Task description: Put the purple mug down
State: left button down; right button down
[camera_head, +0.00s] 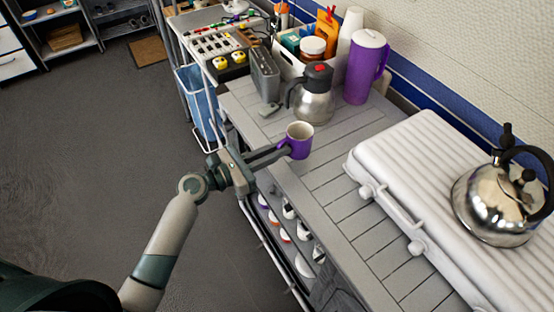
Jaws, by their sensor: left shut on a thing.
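The small purple mug (298,146) has a pale inside and is upright near the left edge of the grey slatted counter (330,168). My left gripper (283,150) reaches in from the left and is shut on the mug's left side. I cannot tell whether the mug's base touches the counter or is a little above it. My right gripper is not in view.
A steel carafe (314,100) stands just behind the mug, with a tall purple pitcher (364,72) further back. A white ribbed grill lid (430,190) and steel kettle (492,205) are at the right. Slats between mug and grill are clear.

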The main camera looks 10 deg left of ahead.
pick_arm(q)
jog(key=shift+f, duration=0.1)
notch_tip(320, 180, down, 3)
jog(key=shift+r, duration=0.1)
jog(key=shift+f, duration=0.5)
jog(key=shift+f, duration=0.1)
jog(key=c, duration=2.2)
grip_release()
jog(key=o, duration=0.4)
